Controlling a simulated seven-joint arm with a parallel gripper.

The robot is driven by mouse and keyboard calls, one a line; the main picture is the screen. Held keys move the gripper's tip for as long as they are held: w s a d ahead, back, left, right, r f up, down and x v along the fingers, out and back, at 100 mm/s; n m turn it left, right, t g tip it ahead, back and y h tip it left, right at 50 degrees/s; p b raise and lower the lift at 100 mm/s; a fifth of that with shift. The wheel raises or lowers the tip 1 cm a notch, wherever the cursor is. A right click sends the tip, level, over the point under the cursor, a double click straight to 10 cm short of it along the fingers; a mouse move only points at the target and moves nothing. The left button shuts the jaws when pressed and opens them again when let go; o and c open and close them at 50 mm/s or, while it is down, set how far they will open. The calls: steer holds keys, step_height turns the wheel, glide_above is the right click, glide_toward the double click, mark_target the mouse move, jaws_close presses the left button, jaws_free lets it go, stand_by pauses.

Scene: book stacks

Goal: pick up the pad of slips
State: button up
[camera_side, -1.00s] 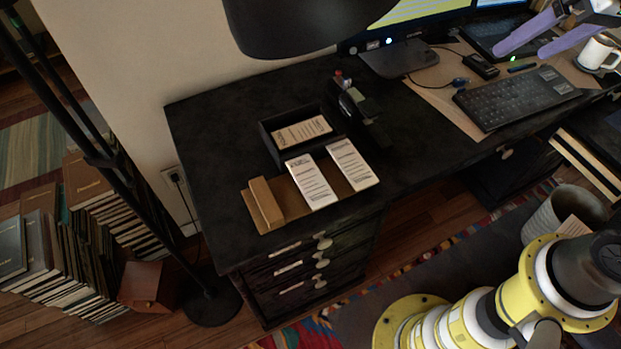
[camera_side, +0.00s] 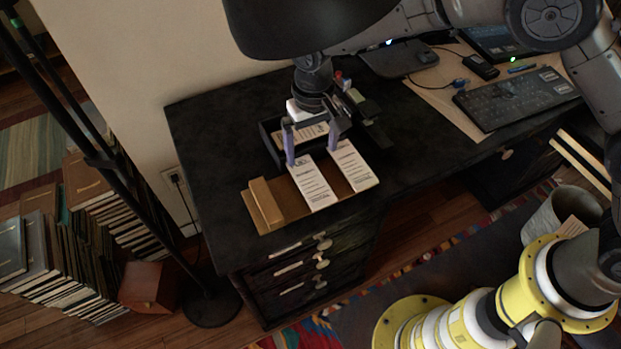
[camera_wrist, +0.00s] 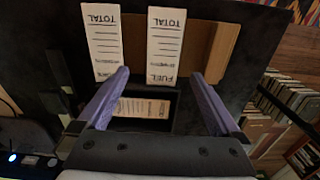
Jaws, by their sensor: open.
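Two white printed slip pads lie side by side on a brown board (camera_side: 288,203) on the dark desk: a left pad (camera_side: 313,184) and a right pad (camera_side: 352,167). In the wrist view the left one is the pad with "FUEL" and "TOTAL" (camera_wrist: 165,45), and the other shows "TOTAL" (camera_wrist: 103,40). A tan printed slip stack (camera_wrist: 140,107) lies in a black open tray (camera_side: 271,148) behind them. My gripper (camera_side: 312,156) is open and empty, pointing down over the tray's front and the pads' back ends. In the wrist view its fingertips (camera_wrist: 160,73) flank the FUEL pad's near end.
A tan wooden block (camera_side: 266,202) stands on the board's left. A dark object with green parts (camera_side: 362,108) stands right of the tray. A keyboard (camera_side: 515,97) lies far right. The desk's left part is clear.

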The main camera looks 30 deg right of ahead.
mark_target(310, 181)
steer(key=shift+s+a+f, duration=0.35)
steer(key=shift+f, duration=0.4)
step_height(310, 181, down, 6)
steer(key=shift+f, duration=0.25)
steer(key=shift+c, duration=0.2)
steer(key=c, duration=1.2)
steer(key=shift+r, duration=0.2)
